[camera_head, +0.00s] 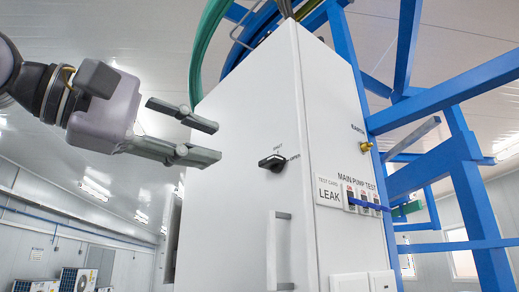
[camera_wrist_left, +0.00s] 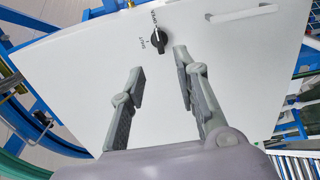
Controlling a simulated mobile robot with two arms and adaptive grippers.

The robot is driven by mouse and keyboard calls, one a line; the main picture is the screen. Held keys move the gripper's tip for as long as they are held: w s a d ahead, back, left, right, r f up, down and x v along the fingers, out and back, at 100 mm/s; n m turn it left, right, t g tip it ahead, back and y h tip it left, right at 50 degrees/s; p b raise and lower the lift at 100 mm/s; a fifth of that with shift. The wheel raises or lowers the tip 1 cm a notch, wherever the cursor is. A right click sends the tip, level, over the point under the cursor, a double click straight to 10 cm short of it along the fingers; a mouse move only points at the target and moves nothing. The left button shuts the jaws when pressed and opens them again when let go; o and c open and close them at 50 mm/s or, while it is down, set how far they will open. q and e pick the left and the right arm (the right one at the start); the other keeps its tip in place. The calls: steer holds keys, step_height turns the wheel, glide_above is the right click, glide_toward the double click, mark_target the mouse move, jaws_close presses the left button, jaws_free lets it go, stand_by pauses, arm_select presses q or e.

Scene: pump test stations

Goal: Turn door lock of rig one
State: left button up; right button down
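The door lock, a small black rotary knob (camera_head: 272,162) with lettering beside it, sits on the white cabinet door (camera_head: 235,120) in the head view. It also shows in the left wrist view (camera_wrist_left: 158,40), beyond the fingertips. My left gripper (camera_head: 200,141) is open and empty, to the left of the knob and apart from it. In the left wrist view its two fingers (camera_wrist_left: 158,62) are spread, with the knob ahead near the right finger's tip. My right gripper is not in view.
A vertical door handle (camera_head: 279,250) is below the knob. Blue frame beams (camera_head: 468,165) stand at right. A green hose (camera_head: 204,45) runs behind the cabinet top.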

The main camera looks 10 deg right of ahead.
mark_target(266, 161)
arm_select(q)
steer(key=p+x, duration=0.3)
steer(key=x, duration=0.6)
steer(key=shift+w+d+r, duration=0.15)
steer(key=shift+w+d, duration=0.05)
steer(key=shift+d, duration=0.15)
steer(key=shift+w+d+p, duration=0.2)
steer(key=shift+d+p, duration=0.1)
steer(key=shift+d, duration=0.15)
steer(key=shift+a, duration=0.1)
steer(key=shift+c, duration=0.5)
jaws_close()
